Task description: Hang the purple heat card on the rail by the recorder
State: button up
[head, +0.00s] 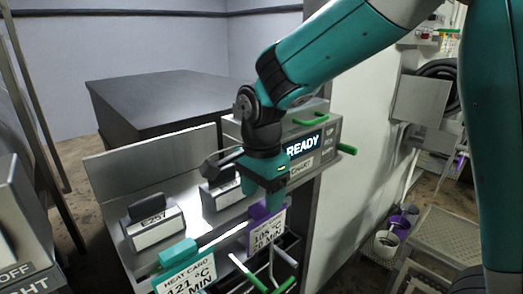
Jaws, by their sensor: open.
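The purple heat card (266,229), a white label with a purple top, reads about 105 °C and 20 min. It stands at the front of the metal counter. My gripper (268,203) points down right over its top, with the jaws open. The fingers hide part of the card's top, and I cannot tell whether they touch it. A grey box (331,134) with a lit READY display, which looks like the recorder, stands behind my gripper. Green-tipped pegs (346,150) stick out from it. I cannot tell which part is the rail.
A teal heat card (184,270) marked 121 °C is left of the purple one. Green-tipped rods (247,271) stick up in front. A block marked E257 (153,222) sits on the metal counter (107,170). A dark cabinet (160,95) stands behind. Buckets (387,243) are on the floor at right.

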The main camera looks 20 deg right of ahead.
notch_tip(320, 180, up, 13)
jog(key=b, duration=0.1)
jog(key=shift+f, duration=0.15)
dwell(0.3)
jog(key=s+a+f+n+y+b, duration=0.2)
jog(key=s+f+n, duration=0.5)
jog(key=s+n, duration=0.2)
jog(key=s+a+f+n+y+b, duration=0.2)
jog(key=s+f+n, duration=0.4)
jog(key=s+n, duration=0.3)
jog(key=n, duration=0.3)
jog(key=shift+s+a+f+n, duration=0.3)
jog(key=shift+s+a+f, duration=0.05)
jog(key=shift+f, duration=0.05)
dwell(0.6)
